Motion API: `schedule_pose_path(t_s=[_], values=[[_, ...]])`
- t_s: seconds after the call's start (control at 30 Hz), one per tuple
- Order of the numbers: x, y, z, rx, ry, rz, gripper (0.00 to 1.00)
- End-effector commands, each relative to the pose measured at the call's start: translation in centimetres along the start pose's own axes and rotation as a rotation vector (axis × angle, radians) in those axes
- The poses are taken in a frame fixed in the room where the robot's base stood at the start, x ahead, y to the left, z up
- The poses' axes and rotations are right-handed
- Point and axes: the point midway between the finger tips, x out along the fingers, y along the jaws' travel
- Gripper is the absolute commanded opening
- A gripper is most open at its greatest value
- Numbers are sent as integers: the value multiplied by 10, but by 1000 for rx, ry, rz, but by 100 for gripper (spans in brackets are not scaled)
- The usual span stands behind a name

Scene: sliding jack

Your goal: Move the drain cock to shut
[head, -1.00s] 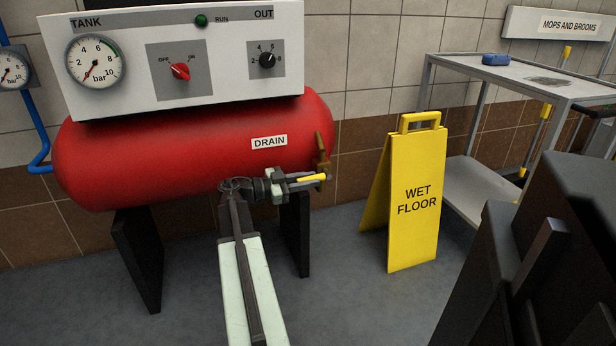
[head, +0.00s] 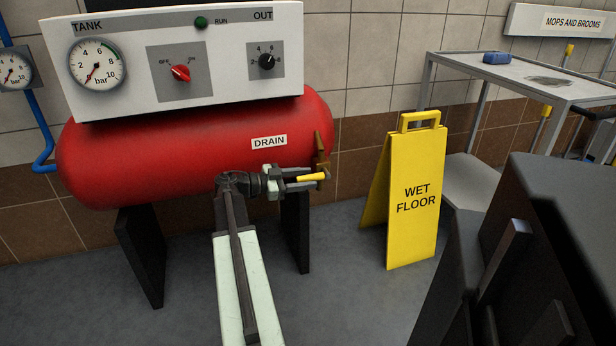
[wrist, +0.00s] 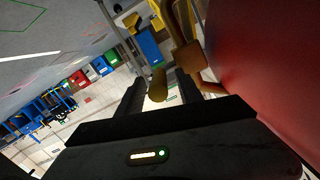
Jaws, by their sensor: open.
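In the wrist view the lever's rounded end (wrist: 157,84) shows between the fingertips (wrist: 160,88), with gaps visible on both sides. The brass body (wrist: 190,55) is beyond them. Whether a finger touches the lever is unclear.
A yellow wet floor sign (head: 412,200) stands to the right of the tank. A grey trolley (head: 530,78) with a blue object (head: 495,58) on top is behind it. The white control panel (head: 170,60) sits over the tank. Floor between tank and sign is clear.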

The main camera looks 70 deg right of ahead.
Motion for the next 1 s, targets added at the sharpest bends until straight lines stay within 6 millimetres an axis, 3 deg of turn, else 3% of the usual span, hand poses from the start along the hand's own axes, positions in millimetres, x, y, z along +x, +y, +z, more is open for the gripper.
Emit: schedule_pose_path(t_s=[0.23, 0.4, 0.93, 1.0], values=[[-49, -2, -1, -1, -1, -3, 43], [-70, -1, 0, 0, 0, -2, 43], [-73, -1, 0, 0, 0, -1, 43], [-82, -4, -2, -1, -4, -14, 43]])
